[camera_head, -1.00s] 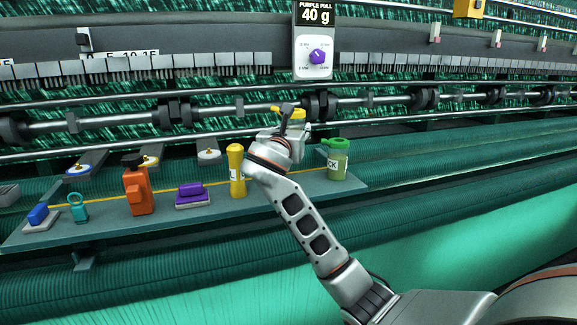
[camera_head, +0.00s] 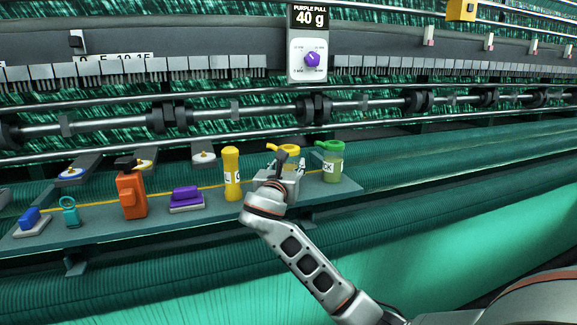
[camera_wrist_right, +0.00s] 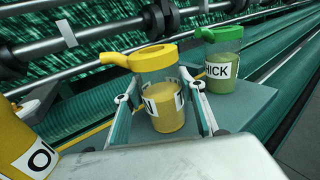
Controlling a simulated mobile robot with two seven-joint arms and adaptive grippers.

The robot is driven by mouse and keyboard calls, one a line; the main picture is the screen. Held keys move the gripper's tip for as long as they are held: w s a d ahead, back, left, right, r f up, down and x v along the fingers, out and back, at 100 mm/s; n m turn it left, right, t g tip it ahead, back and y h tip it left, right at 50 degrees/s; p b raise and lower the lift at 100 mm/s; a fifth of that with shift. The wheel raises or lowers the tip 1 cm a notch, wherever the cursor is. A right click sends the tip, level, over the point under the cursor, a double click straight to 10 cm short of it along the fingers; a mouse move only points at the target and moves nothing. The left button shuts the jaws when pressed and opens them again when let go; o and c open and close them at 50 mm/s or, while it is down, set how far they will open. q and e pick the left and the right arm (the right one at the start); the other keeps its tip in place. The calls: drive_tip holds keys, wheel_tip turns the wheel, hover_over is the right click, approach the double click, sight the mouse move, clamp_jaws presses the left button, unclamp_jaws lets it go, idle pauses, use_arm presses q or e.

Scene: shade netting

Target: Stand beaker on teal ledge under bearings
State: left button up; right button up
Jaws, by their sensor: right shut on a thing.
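The beaker (camera_head: 284,149) has a yellow lid with a spout and yellow liquid; it also shows in the right wrist view (camera_wrist_right: 165,112). My right gripper (camera_head: 282,172) is shut on it, one finger on each side, and it is upright. Its base is low over the teal ledge (camera_head: 330,199); I cannot tell whether it touches. It stands between a green-lidded beaker (camera_head: 333,166) on the right and a yellow bottle (camera_head: 232,175) on the left. Black bearings (camera_head: 313,108) sit on the shaft behind and above. My left gripper is not in view.
Farther left on the ledge are a purple block (camera_head: 187,196), an orange device (camera_head: 131,192), a teal ringed item (camera_head: 69,212) and a blue block (camera_head: 30,219). The green-lidded beaker is close to the held one. A dial panel (camera_head: 307,58) hangs above.

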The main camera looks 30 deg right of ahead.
drive_tip(key=o, duration=1.3)
drive_tip(key=shift+a, duration=0.1)
drive_tip(key=v, duration=1.2)
